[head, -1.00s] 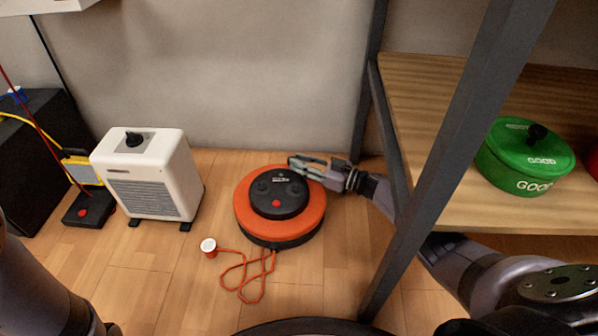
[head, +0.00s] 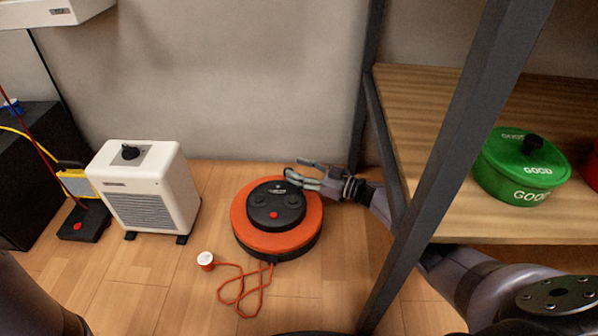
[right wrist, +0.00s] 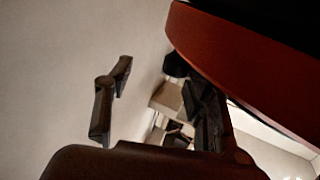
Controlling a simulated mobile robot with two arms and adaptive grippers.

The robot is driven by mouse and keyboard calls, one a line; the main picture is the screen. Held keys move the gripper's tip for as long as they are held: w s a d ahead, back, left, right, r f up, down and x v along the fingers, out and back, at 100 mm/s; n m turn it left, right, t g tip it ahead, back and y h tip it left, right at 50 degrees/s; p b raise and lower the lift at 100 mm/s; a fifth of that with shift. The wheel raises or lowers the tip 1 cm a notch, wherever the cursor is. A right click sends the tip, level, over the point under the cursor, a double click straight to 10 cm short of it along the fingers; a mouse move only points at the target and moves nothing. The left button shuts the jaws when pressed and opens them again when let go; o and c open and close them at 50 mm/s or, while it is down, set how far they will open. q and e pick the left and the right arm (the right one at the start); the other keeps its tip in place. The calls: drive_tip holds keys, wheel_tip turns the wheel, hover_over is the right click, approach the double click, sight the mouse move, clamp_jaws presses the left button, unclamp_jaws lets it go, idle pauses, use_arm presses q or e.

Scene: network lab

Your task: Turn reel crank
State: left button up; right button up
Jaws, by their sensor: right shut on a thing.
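The orange and black cable reel (head: 245,230) lies flat on the wooden floor. Its black hub (head: 277,207) carries a red button and dark knobs. My right gripper (head: 298,170) reaches in from the right to the reel's far right edge, shut on a part of it. I cannot make out the crank; the fingers hide what they hold. In the right wrist view the orange reel rim (right wrist: 235,70) fills the upper right, beside one dark finger; the other finger shows further left. My left arm shows at the lower left; its gripper is out of view.
An orange cord with a plug (head: 206,261) lies before the reel. A white heater (head: 150,195) stands left, near a black box (head: 84,222) with a red button. A shelf post (head: 440,170) and wooden shelf with a green pot (head: 520,170) stand right, close to my right arm.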

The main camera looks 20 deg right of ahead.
drive_tip(key=shift+w+d+r, duration=0.1)
drive_tip(key=shift+d, duration=0.45)
drive_tip(key=v, duration=1.1)
drive_tip(key=shift+s+a, duration=0.2)
drive_tip(key=shift+s, duration=0.3)
